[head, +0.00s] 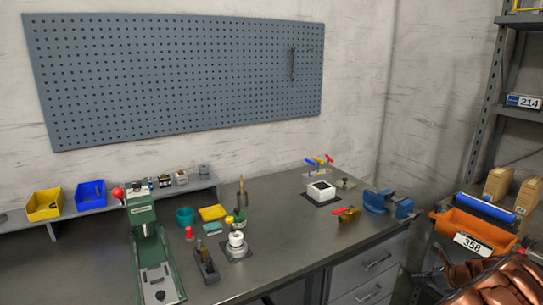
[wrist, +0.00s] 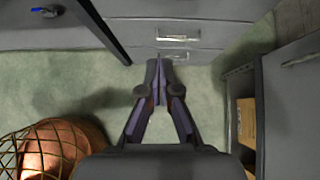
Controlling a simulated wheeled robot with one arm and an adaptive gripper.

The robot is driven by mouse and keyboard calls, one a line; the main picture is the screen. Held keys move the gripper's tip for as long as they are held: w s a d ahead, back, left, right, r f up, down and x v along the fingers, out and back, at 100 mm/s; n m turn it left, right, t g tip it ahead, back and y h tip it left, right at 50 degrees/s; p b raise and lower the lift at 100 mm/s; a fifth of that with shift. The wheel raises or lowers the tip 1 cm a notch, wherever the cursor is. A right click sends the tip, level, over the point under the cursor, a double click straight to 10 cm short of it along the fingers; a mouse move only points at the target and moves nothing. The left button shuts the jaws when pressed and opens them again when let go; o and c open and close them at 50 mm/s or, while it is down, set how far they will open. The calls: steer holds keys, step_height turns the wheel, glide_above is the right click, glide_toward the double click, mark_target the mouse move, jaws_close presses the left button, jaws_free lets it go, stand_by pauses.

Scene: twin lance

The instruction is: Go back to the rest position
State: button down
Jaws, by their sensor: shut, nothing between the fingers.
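My gripper (wrist: 160,65) shows in the wrist view with its two dark fingers together at the tips and nothing between them. It hangs over the pale green floor (wrist: 95,82), with a grey drawer front (wrist: 215,32) beyond its tips. I cannot make out the gripper in the head view. The grey workbench (head: 290,215) fills the middle of the head view.
The bench holds a green press (head: 150,250), a white box (head: 320,191), a blue vise (head: 378,202) and small containers. A copper-coloured rounded thing (head: 505,284) is at lower right, near an orange bin (head: 470,238). Shelving (head: 480,110) stands at right.

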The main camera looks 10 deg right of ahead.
steer(key=w+a+r+n+g+y, duration=0.1)
steer(key=w+a+r+n+y, duration=0.2)
steer(key=a+r, duration=0.5)
steer(key=w+a+r+n+g+y, duration=0.1)
steer(key=w+a+r+n, duration=0.3)
steer(key=a, duration=0.8)
steer(key=s+a+r+n+g, duration=0.1)
steer(key=s+a+r+n, duration=0.2)
steer(key=a, duration=0.4)
steer(key=s+a+r+n+g, duration=0.2)
steer(key=s+a+r+n, duration=0.15)
steer(key=a, duration=0.35)
steer(key=s+a+r+n+g, duration=0.1)
steer(key=s+a+r+n, duration=0.1)
steer(key=a+n, duration=0.3)
steer(key=s+a+r+n+g+h+p, duration=0.1)
steer(key=s+a+n+g, duration=0.1)
steer(key=s+a+n, duration=0.5)
steer(key=s+a+r+g+h, duration=0.15)
steer(key=s+a, duration=0.25)
steer(key=s, duration=0.7)
steer(key=s+d+f+n+h, duration=0.1)
steer(key=s+d+n+h, duration=0.1)
steer(key=s, duration=0.7)
steer(key=s+d+f+n+g+h, duration=0.1)
steer(key=s+d+f+n+h, duration=0.1)
steer(key=s, duration=0.7)
steer(key=shift+s+d+f+n+h, duration=0.2)
steer(key=shift+s+d+n+h, duration=0.25)
steer(key=shift+n, duration=0.6)
